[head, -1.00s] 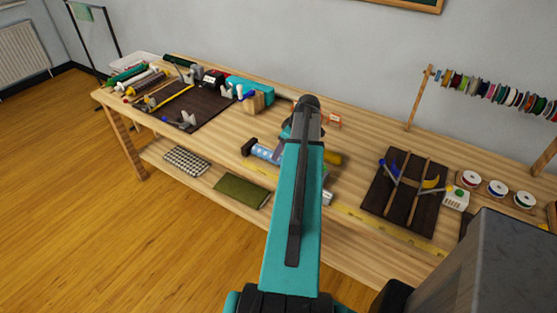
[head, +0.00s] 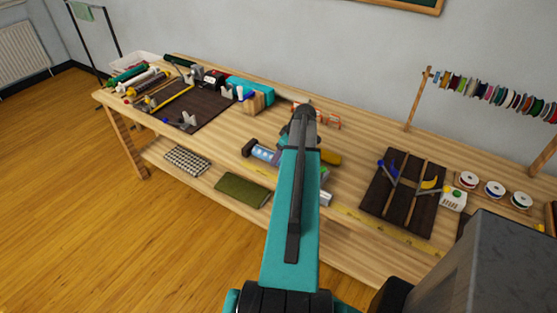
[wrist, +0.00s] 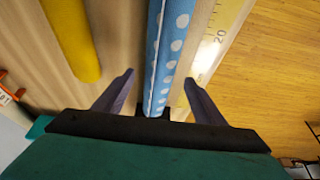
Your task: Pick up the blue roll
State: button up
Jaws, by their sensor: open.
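The blue roll with white dots (wrist: 167,45) runs lengthwise through the middle of the wrist view. Its left end (head: 262,152) shows in the head view, lying on the long wooden table; the rest is hidden behind my arm. My gripper (wrist: 158,78) is open, with one finger on each side of the roll and a gap at both sides. The roll's near end reaches the dark palm bar in the picture; I cannot tell whether they touch. In the head view my arm hides most of the gripper.
A yellow roll (wrist: 72,35) lies left of the blue one in the wrist view. A yellow measuring strip (wrist: 222,30) runs along the table's front edge. A dark tool mat (head: 404,190) lies to the right, another (head: 205,112) to the left.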

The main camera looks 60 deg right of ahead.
jog(key=shift+p+x, duration=0.35)
jog(key=shift+x, duration=0.85)
jog(key=c, duration=1.3)
jog(key=shift+c, duration=0.2)
jog(key=shift+r, duration=0.1)
notch_tip(320, 180, up, 10)
jog(key=p, duration=0.3)
